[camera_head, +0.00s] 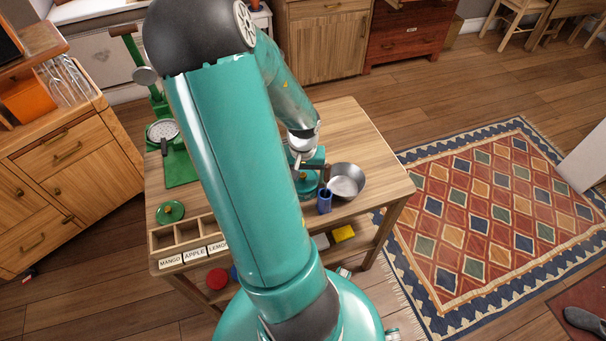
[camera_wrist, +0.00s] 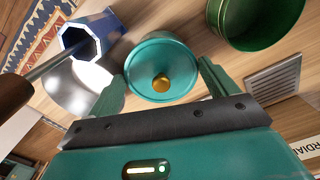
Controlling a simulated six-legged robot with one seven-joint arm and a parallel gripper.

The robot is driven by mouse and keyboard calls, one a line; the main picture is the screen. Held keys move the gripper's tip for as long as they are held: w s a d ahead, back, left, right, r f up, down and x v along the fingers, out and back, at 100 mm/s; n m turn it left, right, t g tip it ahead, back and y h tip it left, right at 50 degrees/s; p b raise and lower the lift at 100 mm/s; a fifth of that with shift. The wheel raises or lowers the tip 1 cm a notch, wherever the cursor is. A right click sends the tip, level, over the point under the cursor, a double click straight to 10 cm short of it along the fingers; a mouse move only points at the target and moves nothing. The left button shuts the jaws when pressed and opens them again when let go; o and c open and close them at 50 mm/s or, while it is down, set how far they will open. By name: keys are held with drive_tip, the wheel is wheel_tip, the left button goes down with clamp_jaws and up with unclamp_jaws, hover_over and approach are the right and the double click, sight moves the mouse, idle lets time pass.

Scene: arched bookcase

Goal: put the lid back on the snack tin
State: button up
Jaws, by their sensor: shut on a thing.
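In the wrist view a round teal lid (camera_wrist: 150,58) with a gold knob sits between the two fingers of my gripper (camera_wrist: 161,76), which is shut on it. An open dark green tin (camera_wrist: 252,38) stands to the upper right of the lid, apart from it. I cannot tell whether anything lies under the lid. In the head view my gripper (camera_head: 308,171) is above the right part of the wooden table, partly hidden by my arm. A separate green lid (camera_head: 171,212) with a small knob lies at the table's left front.
A blue cup (camera_head: 325,201) and a metal bowl (camera_head: 347,182) stand close to my gripper. A wooden divided tray (camera_head: 164,239) with fruit labels lies along the front. A green stand with a plate (camera_head: 163,131) is at the back left. The table's right back is clear.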

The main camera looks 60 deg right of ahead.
drive_tip(key=o, duration=0.8)
drive_tip(key=shift+r, duration=0.15)
drive_tip(key=shift+r, duration=3.35)
clamp_jaws()
drive_tip(key=shift+f, duration=0.1)
drive_tip(key=shift+f, duration=0.35)
